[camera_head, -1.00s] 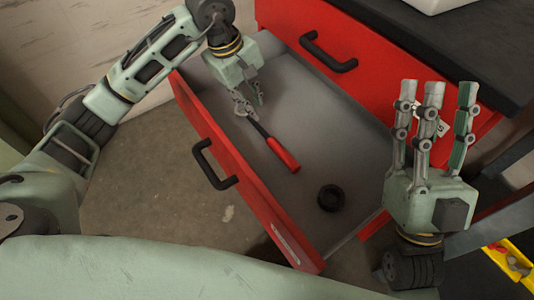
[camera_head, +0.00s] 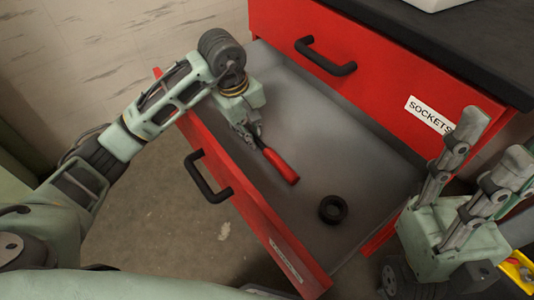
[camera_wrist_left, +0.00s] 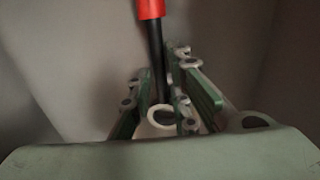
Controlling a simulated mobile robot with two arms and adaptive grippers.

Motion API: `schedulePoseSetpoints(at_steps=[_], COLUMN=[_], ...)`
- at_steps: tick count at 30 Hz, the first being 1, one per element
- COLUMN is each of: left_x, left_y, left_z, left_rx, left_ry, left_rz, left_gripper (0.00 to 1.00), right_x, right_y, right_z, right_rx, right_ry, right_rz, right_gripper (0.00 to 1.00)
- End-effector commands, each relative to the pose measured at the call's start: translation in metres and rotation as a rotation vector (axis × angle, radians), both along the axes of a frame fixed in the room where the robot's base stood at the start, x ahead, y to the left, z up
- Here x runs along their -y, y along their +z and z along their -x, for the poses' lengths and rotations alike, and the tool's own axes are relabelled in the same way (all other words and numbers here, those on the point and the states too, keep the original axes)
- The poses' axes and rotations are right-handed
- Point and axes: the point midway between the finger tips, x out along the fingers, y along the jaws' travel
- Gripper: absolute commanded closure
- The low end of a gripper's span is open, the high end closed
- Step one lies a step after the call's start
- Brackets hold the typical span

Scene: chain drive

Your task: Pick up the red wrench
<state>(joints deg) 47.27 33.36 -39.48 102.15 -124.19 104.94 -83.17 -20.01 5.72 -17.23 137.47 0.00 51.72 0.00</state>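My left gripper (camera_head: 250,136) is low in the drawer over the far end of the wrench. In the left wrist view the gripper's fingers (camera_wrist_left: 160,88) stand on both sides of the black shaft, with a gap visible; the red handle (camera_wrist_left: 151,8) is beyond them. A pale ring-shaped end shows between the fingers. My right gripper (camera_head: 478,150) is open and empty, right of the drawer, fingers pointing up.
A black ring (camera_head: 333,209) lies in the drawer, right of the wrench. The open drawer's red front (camera_head: 245,215) carries a black handle (camera_head: 207,178). Above is a shut red drawer (camera_head: 375,75) labelled SOCKETS. A yellow tray (camera_head: 518,268) is at the lower right.

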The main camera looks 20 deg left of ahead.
Motion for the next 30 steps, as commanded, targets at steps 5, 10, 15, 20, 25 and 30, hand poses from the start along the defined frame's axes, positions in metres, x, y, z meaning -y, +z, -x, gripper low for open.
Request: schedulePoseSetpoints(at_steps=[5,10,15,20,25,30], left_x=[0.0007,0.0006,0.0006,0.0005,0.0004,0.0008], left_y=[-0.0055,-0.0051,-0.005,-0.0049,-0.0048,-0.0038], left_z=[-0.0009,-0.0009,-0.0009,-0.0008,-0.0009,-0.0014], left_rx=[0.0,-0.001,0.0,0.0,0.0,0.002], left_ry=[0.0,0.001,0.001,0.0,0.0,0.0], left_rz=[0.001,0.001,0.0,0.0,0.0,0.002], left_gripper=[0.83,0.86,1.0,1.0,1.0,1.0], right_x=[0.0,0.0,-0.0001,-0.0001,-0.0001,-0.0001], right_y=[-0.0019,-0.0016,-0.0017,-0.0017,-0.0017,-0.0015], right_z=[-0.0001,-0.0002,-0.0002,-0.0003,-0.0003,-0.0004], right_rx=[-0.001,-0.002,-0.002,-0.002,-0.003,-0.003], right_ry=[0.0,0.0,0.0,0.0,0.0,0.0], right_rz=[0.0,0.001,0.001,0.001,0.001,0.001], right_gripper=[0.6,0.6,0.6,0.6,0.6,0.6])
